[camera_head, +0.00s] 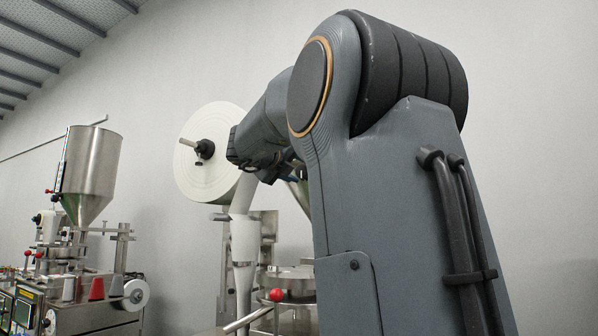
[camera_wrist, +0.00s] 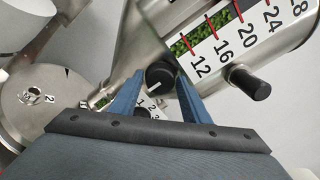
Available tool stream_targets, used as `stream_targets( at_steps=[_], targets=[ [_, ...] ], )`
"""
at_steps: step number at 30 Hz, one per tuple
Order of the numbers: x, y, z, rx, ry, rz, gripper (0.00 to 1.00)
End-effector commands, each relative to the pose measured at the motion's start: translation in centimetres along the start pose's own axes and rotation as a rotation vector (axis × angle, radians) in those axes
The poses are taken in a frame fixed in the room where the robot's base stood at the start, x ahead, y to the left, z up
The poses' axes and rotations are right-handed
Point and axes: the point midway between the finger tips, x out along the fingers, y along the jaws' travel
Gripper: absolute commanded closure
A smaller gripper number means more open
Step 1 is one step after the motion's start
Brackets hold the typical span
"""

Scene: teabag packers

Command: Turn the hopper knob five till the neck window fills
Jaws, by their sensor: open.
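In the wrist view a black knob (camera_wrist: 160,75) with a white pointer line sits between the two blue fingers of my gripper (camera_wrist: 158,72). The fingers are open, one on each side of it; I cannot tell if they touch it. Part of a white dial with small numbers (camera_wrist: 148,108) shows below the knob. The steel hopper has a numbered level scale (camera_wrist: 228,45) beside a strip window showing green leaf (camera_wrist: 198,35). A small patch of green (camera_wrist: 104,102) shows at the lower left, perhaps in the neck window. In the head view my arm hides most of this hopper.
A second black knob or handle (camera_wrist: 250,84) sticks out to the right of the fingers. A steel disc marked 2 (camera_wrist: 38,98) lies at left. In the head view, a large white paper roll (camera_head: 205,170) and another machine's hopper (camera_head: 88,175) stand at left.

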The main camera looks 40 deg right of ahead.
Motion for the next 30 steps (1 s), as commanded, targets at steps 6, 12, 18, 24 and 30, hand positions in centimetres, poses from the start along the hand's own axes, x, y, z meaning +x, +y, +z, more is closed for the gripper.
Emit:
stream_targets(
  at_steps=[6, 12, 18, 24, 30],
  targets=[
    [-3.1, 0.2, 0.1, 0.001, -0.004, 0.002, 0.57],
    [-6.1, 0.1, 0.1, 0.001, -0.003, 0.002, 0.57],
    [-7.5, 0.1, 0.0, -0.001, -0.001, 0.002, 0.57],
    [-7.6, 0.1, 0.0, 0.0, 0.0, 0.001, 0.57],
    [-7.6, 0.1, 0.0, 0.0, 0.0, 0.001, 0.57]
  ],
)
